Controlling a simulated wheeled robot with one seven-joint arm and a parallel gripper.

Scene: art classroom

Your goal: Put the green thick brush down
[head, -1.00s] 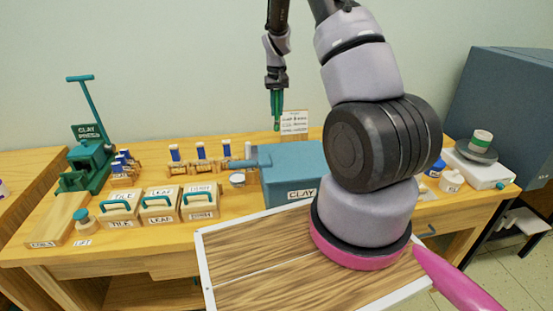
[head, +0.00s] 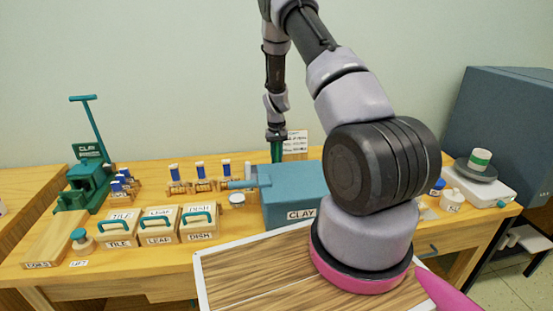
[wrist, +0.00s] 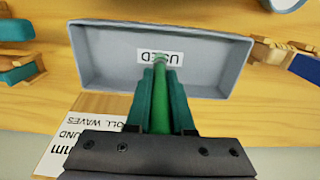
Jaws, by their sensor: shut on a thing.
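My gripper (head: 277,140) is shut on the green thick brush (head: 277,153), which points down behind the blue clay box (head: 293,195). In the wrist view the brush (wrist: 160,88) sits between my teal fingers (wrist: 160,103), its far end over a grey-blue tray (wrist: 105,72) labelled "USED". The tray looks empty. I cannot tell whether the brush touches it. In the head view the tray and the brush's lower end are hidden behind the clay box.
A lettered card (head: 296,143) stands beside the gripper; it also shows in the wrist view (wrist: 72,145). Lidded boxes (head: 159,226), wooden racks with blue-handled tools (head: 200,184) and a green clay press (head: 84,182) stand to the left. A scale (head: 478,182) stands right.

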